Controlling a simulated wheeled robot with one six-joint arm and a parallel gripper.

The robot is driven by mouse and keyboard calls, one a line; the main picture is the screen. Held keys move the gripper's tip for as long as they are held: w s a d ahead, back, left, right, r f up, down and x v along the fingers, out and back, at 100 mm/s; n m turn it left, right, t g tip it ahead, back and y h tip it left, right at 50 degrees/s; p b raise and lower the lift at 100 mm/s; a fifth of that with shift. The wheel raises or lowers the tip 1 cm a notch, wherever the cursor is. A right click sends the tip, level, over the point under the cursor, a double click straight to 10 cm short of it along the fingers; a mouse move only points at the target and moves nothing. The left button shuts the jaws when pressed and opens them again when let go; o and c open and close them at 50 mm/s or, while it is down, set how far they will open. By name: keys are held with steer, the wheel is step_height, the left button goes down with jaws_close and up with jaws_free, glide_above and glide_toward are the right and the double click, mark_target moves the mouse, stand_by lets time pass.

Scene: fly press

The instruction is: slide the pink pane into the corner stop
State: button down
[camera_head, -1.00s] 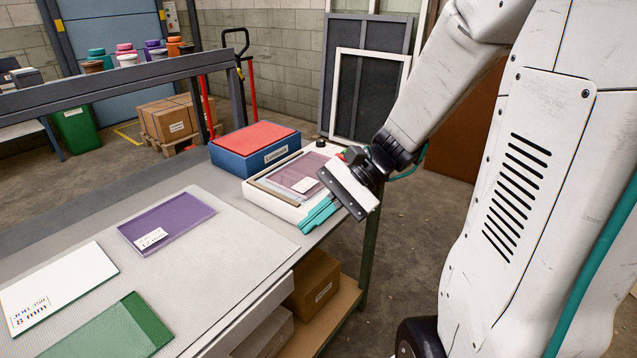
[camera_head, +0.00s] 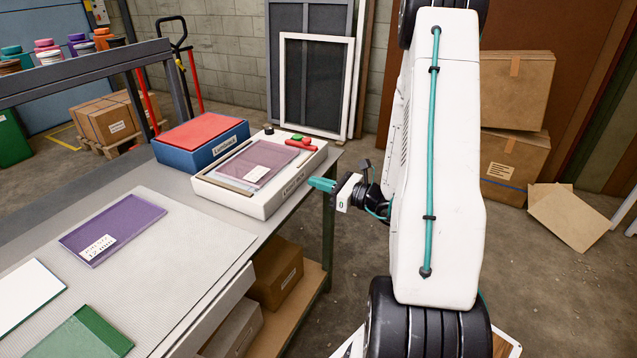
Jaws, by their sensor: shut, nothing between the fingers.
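The pink pane (camera_head: 265,163) lies on the white press (camera_head: 236,200) at the far right end of the bench. A white label is on its front part. It lies at a slight angle, with a brown strip beside its left edge. I cannot make out whether it touches the corner stop. My gripper (camera_head: 321,184) has teal fingers, shut and empty. It is just right of the press, beyond the bench's right edge, apart from the pane.
A purple pane (camera_head: 111,228), a white pane (camera_head: 22,296) and a green pane (camera_head: 82,338) lie on the grey mat (camera_head: 185,252). A blue box with a red top (camera_head: 200,139) stands left of the press.

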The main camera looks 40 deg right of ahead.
mark_target(277, 174)
steer(key=x, duration=1)
steer(key=shift+w+a, duration=0.15)
steer(key=shift+w, duration=0.1)
steer(key=x, duration=0.2)
steer(key=shift+w+a, duration=0.2)
steer(key=shift+w, duration=0.15)
steer(key=shift+w+d, duration=0.1)
steer(key=shift+r, duration=0.1)
